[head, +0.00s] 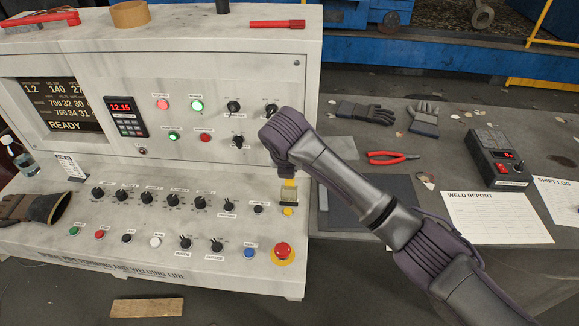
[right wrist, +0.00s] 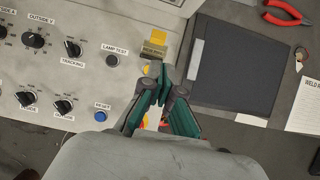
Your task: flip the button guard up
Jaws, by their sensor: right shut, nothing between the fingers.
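The button guard, a small yellow and clear piece (head: 289,193), is at the right end of the console's lower sloped panel. In the right wrist view a yellow part of it (right wrist: 158,38) shows just beyond my fingertips, with a second yellow patch beside them. I cannot tell exactly how far the cover is tilted. My right gripper (right wrist: 161,72) is shut and empty, its fingertips close to the guard's near side; I cannot tell whether they touch it. In the head view my right arm comes in from the right and its wrist is above the guard. My left gripper is not in view.
A red emergency button (head: 282,250) sits below the guard, with a blue button (head: 249,253) to its left. A lamp test knob (head: 258,209) is left of the guard. A dark mat (head: 381,191) and red pliers (head: 392,157) lie on the table to the right.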

